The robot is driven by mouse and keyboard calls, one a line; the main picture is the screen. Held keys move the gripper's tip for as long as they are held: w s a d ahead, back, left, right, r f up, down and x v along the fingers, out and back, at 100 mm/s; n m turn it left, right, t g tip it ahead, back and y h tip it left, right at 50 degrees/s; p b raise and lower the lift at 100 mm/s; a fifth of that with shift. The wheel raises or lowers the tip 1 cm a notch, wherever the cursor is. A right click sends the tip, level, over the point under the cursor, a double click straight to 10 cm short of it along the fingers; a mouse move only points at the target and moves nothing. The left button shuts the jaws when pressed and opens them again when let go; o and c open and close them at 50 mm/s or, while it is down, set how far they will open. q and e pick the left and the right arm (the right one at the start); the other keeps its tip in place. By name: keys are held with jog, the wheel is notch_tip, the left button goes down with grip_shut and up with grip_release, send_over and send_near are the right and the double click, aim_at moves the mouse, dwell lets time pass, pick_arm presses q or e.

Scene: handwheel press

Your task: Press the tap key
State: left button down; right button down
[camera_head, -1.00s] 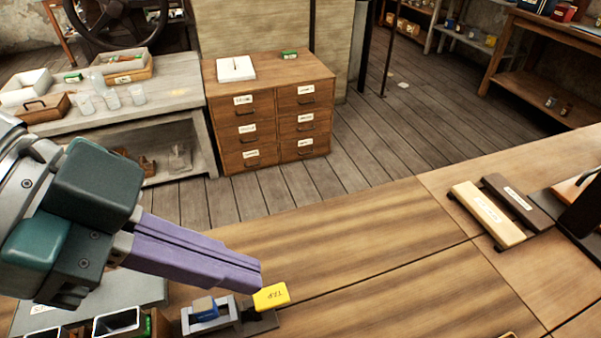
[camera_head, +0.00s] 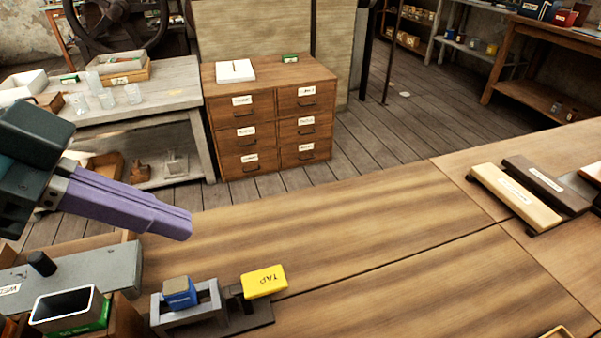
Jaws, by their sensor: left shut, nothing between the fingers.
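The yellow tap key (camera_head: 264,281), marked TAP, sits at the right end of a dark base (camera_head: 246,318) on the wooden table, near the bottom of the head view. My left gripper (camera_head: 188,232) has purple fingers, shut and empty. It is above and to the left of the key, apart from it, with nothing covering the key. My right gripper is not in view.
A grey frame with a blue block (camera_head: 180,293) stands just left of the key. Light and dark bars (camera_head: 516,197) lie at right. The middle tabletop (camera_head: 350,235) is clear.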

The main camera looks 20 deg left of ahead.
pick_arm(q)
send_over(281, 275)
jog(key=s+a, duration=0.2)
jog(key=a, duration=0.1)
notch_tip(281, 275, down, 6)
jog(key=shift+w+d+f, duration=0.1)
jog(key=shift+d+f, duration=0.05)
jog(key=shift+f, duration=0.1)
notch_tip(281, 275, down, 4)
jog(key=shift+f+b, duration=0.15)
jog(key=shift+b, duration=0.35)
jog(key=shift+d, duration=0.1)
